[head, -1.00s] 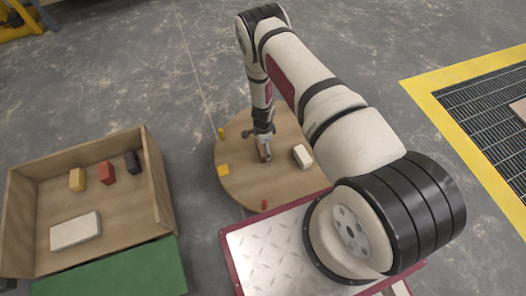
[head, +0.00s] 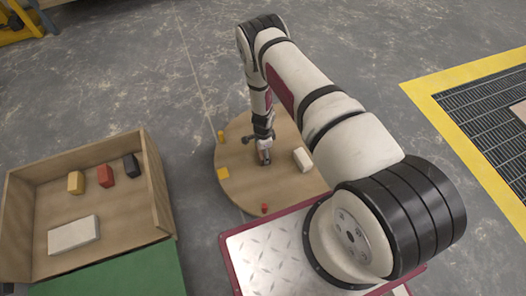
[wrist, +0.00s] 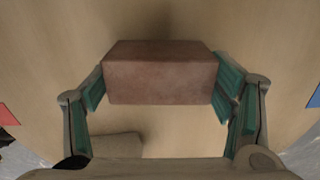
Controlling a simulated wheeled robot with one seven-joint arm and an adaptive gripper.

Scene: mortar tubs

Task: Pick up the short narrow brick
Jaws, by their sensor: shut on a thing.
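A reddish-brown brick (wrist: 160,72) sits crosswise between the teal finger pads of my gripper (wrist: 160,85) in the wrist view, with a pad against each end. In the head view my gripper (head: 265,155) points down over the round wooden board (head: 240,190). The brick is mostly hidden there by the fingers. I cannot tell whether it touches the board or is just above it.
A pale brick (head: 303,160) lies right of my gripper. Small yellow pieces (head: 223,173) and a red piece (head: 264,208) stand near the board's edge. Left is a wooden crate (head: 160,190) holding yellow, red, dark and pale blocks, beside a green surface (head: 120,270).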

